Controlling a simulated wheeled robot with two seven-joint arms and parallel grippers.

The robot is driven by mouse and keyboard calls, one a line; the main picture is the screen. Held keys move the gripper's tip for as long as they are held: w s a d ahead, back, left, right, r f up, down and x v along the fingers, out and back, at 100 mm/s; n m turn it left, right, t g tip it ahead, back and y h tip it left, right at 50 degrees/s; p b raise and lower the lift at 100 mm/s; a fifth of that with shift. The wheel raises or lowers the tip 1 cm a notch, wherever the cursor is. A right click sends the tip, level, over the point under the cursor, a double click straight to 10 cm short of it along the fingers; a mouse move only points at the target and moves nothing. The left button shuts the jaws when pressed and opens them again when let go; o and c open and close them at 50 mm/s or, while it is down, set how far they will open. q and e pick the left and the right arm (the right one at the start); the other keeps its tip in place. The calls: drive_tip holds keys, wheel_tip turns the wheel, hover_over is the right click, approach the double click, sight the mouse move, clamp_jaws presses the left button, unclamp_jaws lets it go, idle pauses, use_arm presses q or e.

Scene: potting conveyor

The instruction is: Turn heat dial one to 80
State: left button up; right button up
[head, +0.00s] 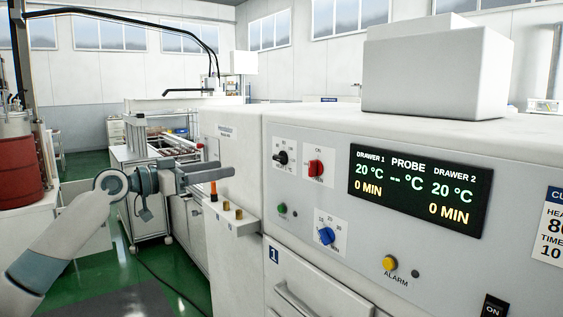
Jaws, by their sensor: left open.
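The oven's front panel carries a black dial (281,158) on a white scale plate, apparently heat dial one; its numbers are too small to read. To its right is a red knob (315,167), and below is a blue dial (326,236) with a minute scale. The display (419,189) reads 20 °C and 0 MIN for drawer 1 and for drawer 2, and dashes for the probe. My left gripper (227,171) is open and empty, left of the black dial and apart from it, fingers pointing right. My right gripper is out of view.
A ledge with small brass and orange-topped items (226,208) lies just below my left gripper. A green button (282,209), yellow alarm button (390,263) and ON switch (494,306) are on the panel. Drawer 1's handle (308,303) juts out below.

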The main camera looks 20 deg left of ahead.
use_arm(q)
drive_tip(key=shift+r, duration=0.2)
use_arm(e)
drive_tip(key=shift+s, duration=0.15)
use_arm(q)
drive_tip(key=shift+d, duration=0.1)
drive_tip(key=p, duration=0.5)
approach(276, 158)
drive_tip(key=x, duration=0.9)
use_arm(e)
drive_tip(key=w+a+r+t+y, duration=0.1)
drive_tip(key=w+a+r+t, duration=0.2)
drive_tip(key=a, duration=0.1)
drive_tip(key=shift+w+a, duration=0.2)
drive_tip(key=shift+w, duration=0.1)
use_arm(q)
drive_tip(key=shift+s, duration=0.1)
drive_tip(key=shift+c, duration=0.4)
drive_tip(key=c, duration=1)
